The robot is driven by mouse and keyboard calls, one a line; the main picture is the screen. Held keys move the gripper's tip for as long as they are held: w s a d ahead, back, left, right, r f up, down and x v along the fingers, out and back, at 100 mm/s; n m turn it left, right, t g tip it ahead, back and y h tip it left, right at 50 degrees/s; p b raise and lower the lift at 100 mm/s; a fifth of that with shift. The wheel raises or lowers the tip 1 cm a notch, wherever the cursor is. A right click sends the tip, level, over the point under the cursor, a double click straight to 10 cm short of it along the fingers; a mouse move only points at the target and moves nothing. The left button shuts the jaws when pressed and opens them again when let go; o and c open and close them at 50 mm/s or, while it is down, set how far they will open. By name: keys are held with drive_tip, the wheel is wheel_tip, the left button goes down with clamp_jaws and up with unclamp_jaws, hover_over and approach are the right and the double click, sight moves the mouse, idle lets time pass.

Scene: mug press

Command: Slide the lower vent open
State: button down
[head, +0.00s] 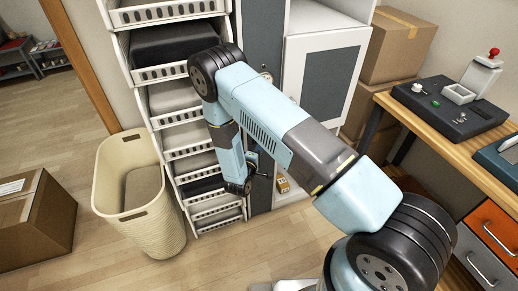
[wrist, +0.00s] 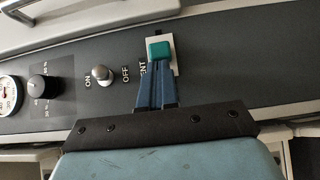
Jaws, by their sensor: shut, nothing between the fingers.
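A green vent knob (wrist: 159,51) sits on a white slide plate (wrist: 170,66) on a dark grey panel in the wrist view. Part of a label reading "ENT" shows beside it. The knob is toward the left part of the plate. My gripper (wrist: 156,78) is shut and empty, with its blue fingertips at the near side of the knob. I cannot tell whether they touch it. The fingers cover part of the plate and label. In the head view, my arm hides most of the lower dark panel (head: 262,35), and the vent cannot be made out.
The panel also carries an ON/OFF toggle (wrist: 102,74), a black dial (wrist: 42,88) and a gauge (wrist: 9,94). A rack of white drawers (head: 178,120) stands left of the panel, a white cabinet (head: 328,75) right. A cream basket (head: 135,200) stands on the floor.

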drive_tip(key=w+a+v, duration=0.1)
drive_tip(key=a+v, duration=0.1)
drive_tip(key=v, duration=1)
drive_tip(key=shift+s+a, duration=0.25)
